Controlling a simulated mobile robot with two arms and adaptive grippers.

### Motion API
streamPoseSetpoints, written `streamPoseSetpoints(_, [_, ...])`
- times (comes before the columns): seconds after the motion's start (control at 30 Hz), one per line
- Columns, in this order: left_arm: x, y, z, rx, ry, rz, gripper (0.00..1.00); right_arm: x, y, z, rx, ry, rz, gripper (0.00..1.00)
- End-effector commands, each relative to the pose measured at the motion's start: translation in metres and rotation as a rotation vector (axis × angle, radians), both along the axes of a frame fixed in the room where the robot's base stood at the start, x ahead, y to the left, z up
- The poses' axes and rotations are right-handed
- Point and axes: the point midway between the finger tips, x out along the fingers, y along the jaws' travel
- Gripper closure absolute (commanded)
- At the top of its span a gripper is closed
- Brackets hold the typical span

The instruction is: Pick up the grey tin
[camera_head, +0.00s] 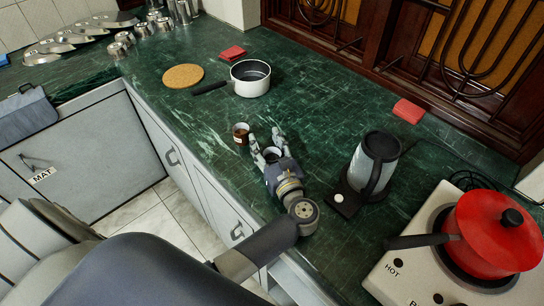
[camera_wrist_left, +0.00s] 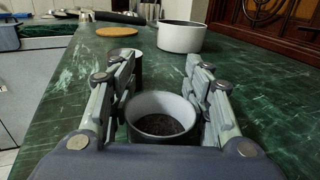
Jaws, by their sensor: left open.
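A round grey tin (camera_wrist_left: 160,104) with dark grainy contents stands upright on the green counter between the fingers of my left gripper (camera_wrist_left: 154,62) in the left wrist view. The fingers are open, one on each side of its rim; I cannot tell whether either touches it. In the head view my left gripper (camera_head: 265,138) points toward the back of the counter, and the tin (camera_head: 271,154) is partly hidden by it. A second small tin with brown contents (camera_head: 241,129) stands just left of the fingertips. My right gripper is not in view.
A white saucepan (camera_head: 250,80) and a cork mat (camera_head: 183,77) lie beyond the gripper. A kettle (camera_head: 365,172) stands on its base to the right. A red pot (camera_head: 490,235) sits on the hotplate. The green counter between gripper and saucepan is clear.

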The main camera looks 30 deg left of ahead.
Motion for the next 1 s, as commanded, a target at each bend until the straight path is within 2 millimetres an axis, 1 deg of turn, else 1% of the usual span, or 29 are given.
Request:
streamPoseSetpoints(0.2, [0.0009,0.0009,-0.0002,-0.001,-0.001,0.000,0.55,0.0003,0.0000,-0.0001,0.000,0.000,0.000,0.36])
streamPoseSetpoints(0.23, [0.0009,0.0008,-0.0002,-0.001,-0.001,0.000,0.57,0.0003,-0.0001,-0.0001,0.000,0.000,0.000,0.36])
streamPoseSetpoints(0.27, [0.0009,0.0008,-0.0002,-0.001,-0.001,0.000,0.64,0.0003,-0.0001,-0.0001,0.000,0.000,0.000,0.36])
streamPoseSetpoints(0.3, [0.0008,0.0008,-0.0002,-0.001,-0.001,0.000,0.73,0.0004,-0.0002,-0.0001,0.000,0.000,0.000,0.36])
streamPoseSetpoints(0.33, [0.0008,0.0008,-0.0002,-0.001,-0.001,0.000,0.80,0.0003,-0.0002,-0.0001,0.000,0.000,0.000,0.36])
streamPoseSetpoints(0.37, [0.0008,0.0006,-0.0002,-0.001,-0.001,0.000,0.84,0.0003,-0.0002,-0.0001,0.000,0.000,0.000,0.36])
streamPoseSetpoints(0.6, [0.0007,0.0005,-0.0003,-0.001,0.001,-0.001,0.91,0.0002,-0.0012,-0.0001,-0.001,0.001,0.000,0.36])
streamPoseSetpoints(0.9, [0.0007,0.0003,-0.0001,-0.001,0.000,-0.001,0.91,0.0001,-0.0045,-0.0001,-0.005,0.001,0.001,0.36])
streamPoseSetpoints(1.0, [0.0008,0.0001,0.0038,-0.002,-0.001,0.000,0.91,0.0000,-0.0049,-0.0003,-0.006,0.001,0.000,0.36])
